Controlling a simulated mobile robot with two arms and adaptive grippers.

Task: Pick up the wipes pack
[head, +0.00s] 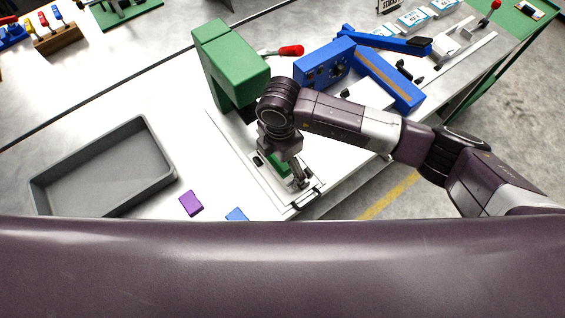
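No object here can be told for certain as the wipes pack. A small purple block (191,203) lies on the pale bench right of the grey tray. A small blue item (236,214) beside it is partly hidden by my own body at the bottom. My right gripper (301,181) points down over the white base plate (255,178) of the green press, right of both small items. A green part (279,166) shows behind the gripper; whether they touch is unclear. The fingers are too small and overlapped to tell their opening. My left gripper is out of view.
An empty grey tray (62,183) sits at left. The green press (231,66) with a red-tipped lever stands behind my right wrist. A blue machine (326,62) with a long arm stands to its right. The bench edge drops to the floor at lower right.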

